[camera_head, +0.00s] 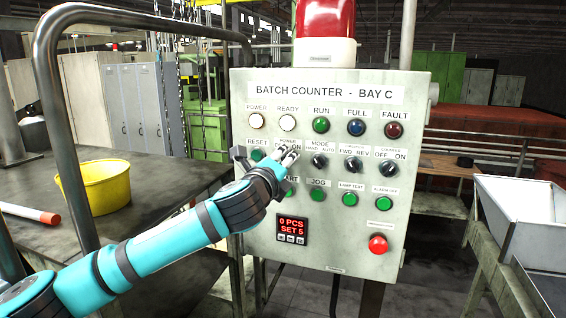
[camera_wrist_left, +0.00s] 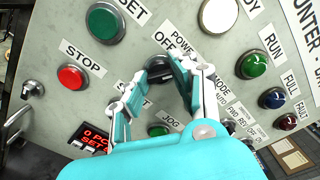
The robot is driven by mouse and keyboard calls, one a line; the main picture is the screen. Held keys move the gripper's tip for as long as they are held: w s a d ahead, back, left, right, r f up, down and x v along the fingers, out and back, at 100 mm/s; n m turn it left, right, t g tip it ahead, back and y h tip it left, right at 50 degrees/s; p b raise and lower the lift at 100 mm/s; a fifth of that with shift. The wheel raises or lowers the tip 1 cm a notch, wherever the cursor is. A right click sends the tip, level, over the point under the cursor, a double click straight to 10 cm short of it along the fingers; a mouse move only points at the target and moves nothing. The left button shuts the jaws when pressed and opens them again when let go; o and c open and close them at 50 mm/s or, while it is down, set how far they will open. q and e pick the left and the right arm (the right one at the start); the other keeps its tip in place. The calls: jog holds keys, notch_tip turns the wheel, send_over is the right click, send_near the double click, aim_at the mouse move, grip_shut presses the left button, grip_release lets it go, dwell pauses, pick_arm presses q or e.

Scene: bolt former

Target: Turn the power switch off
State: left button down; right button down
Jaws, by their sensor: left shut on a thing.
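The power switch (camera_wrist_left: 158,76) is a black knob under a POWER OFF/ON label (camera_wrist_left: 168,42) on the grey control panel (camera_head: 336,226). My left gripper (camera_head: 284,155) reaches in from the left and covers the switch in the head view. In the left wrist view the left gripper (camera_wrist_left: 162,80) has a finger on each side of the knob and is shut on it. Which way the knob points is hard to tell between the fingers. The power lamp (camera_head: 256,121) above looks white. My right gripper is not in view.
Close by are a green reset button (camera_wrist_left: 105,23) and a red stop button (camera_wrist_left: 72,77). The mode knob (camera_head: 320,162) is right of the gripper. A counter display (camera_head: 292,225) and red button (camera_head: 378,244) sit lower. A yellow bowl (camera_head: 106,186) stands on the left table.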

pick_arm(q)
jog(key=shift+a+r+n+b, duration=0.1)
jog(key=shift+n+b, duration=2.1)
jog(key=shift+n, duration=3.8)
jog(key=c, duration=1.4)
grip_release()
jog(key=shift+c, duration=0.2)
jog(key=o, duration=0.4)
jog(key=shift+w, duration=0.15)
